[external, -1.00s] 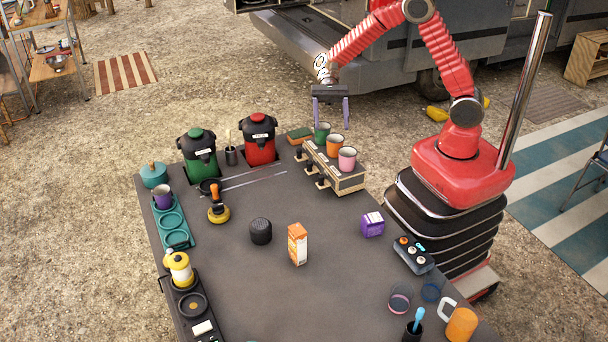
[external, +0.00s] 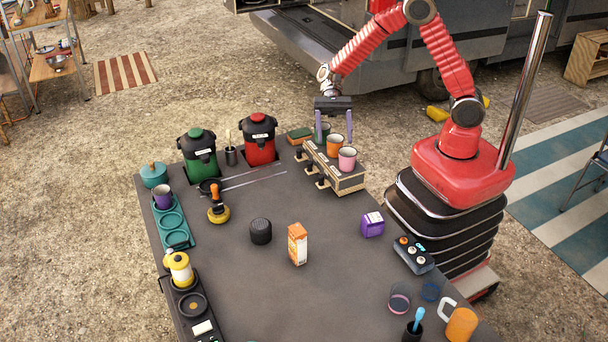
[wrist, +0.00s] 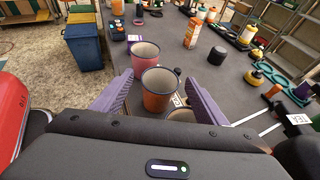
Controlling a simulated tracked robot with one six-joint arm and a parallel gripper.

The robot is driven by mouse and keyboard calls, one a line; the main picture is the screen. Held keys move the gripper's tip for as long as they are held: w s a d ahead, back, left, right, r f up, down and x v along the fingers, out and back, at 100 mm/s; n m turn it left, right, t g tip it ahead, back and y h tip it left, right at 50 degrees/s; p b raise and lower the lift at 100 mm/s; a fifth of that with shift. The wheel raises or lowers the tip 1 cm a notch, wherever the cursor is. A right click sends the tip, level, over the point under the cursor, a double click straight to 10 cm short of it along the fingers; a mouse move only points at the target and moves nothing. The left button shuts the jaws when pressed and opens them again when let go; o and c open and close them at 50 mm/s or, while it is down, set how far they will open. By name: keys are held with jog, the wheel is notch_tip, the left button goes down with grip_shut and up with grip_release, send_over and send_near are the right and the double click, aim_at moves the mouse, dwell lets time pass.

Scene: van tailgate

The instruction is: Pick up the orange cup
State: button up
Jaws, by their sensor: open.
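The orange cup (external: 335,146) stands upright on top of a wooden box-like rack (external: 343,179), in the middle of a row of three cups. The pink cup (external: 347,158) is beside it at the front and the green cup (external: 322,131) at the back. My gripper (external: 334,138) is open, its purple fingers spread on either side above the row. In the wrist view the orange cup (wrist: 160,90) lies between the open fingers, with the pink cup (wrist: 145,58) just beyond it. The green cup is largely hidden behind my gripper there. I cannot tell whether a finger touches a cup.
A red dispenser (external: 259,140) and a green dispenser (external: 198,155) stand left of the rack. A sponge (external: 299,135) lies near its back end. A purple box (external: 372,224) and an orange carton (external: 297,244) stand in front. Table space between them is clear.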

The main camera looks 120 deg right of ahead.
dwell(0.4)
jog(key=c, duration=1.2)
jog(key=shift+o, duration=0.2)
jog(key=shift+r, duration=0.1)
notch_tip(320, 180, up, 10)
dwell(0.3)
